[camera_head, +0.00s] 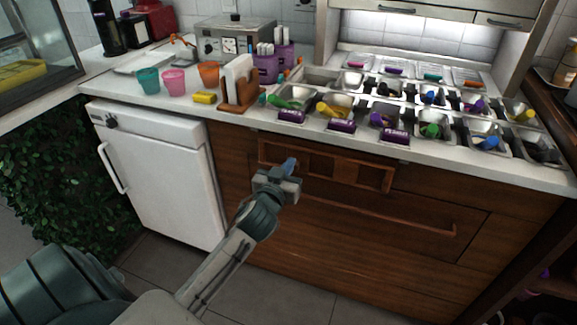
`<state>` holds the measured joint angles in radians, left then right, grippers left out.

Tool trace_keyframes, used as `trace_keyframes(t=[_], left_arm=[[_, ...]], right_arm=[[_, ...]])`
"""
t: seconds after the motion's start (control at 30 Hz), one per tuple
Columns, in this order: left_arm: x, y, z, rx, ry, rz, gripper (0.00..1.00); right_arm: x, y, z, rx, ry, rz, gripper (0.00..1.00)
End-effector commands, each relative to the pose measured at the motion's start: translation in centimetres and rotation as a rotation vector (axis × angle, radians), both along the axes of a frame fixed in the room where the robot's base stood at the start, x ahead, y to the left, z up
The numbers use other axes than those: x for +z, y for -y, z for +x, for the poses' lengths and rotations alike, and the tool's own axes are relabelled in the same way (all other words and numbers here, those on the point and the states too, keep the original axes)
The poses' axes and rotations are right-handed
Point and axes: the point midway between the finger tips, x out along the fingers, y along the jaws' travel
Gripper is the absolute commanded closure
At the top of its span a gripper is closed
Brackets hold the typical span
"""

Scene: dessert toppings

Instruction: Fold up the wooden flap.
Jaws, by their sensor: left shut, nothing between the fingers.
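I cannot tell whether the fingertips touch the flap. My right gripper is not in view.
The white counter (230,117) above holds topping trays, purple boxes, colored cups (174,82) and a napkin holder (239,84). A long wooden handle (420,227) crosses the cabinet below the flap. A white fridge (165,178) stands at left. The floor in front is clear.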

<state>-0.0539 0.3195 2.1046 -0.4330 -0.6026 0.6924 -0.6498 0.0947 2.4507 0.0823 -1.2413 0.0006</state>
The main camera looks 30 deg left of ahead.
Motion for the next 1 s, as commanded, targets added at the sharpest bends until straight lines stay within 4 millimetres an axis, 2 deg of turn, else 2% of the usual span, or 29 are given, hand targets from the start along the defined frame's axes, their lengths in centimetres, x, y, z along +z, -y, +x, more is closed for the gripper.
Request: trace_keyframes(t=[0.8,0.83,1.0], left_arm=[[0.00,0.00,0.00,0.000,0.000,0.000,1.00],[0.00,0.00,0.00,0.000,0.000,0.000,0.98],[0.00,0.00,0.00,0.000,0.000,0.000,0.65]], right_arm=[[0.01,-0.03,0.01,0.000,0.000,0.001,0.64],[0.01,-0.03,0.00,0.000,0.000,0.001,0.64],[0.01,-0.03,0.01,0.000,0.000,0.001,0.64]])
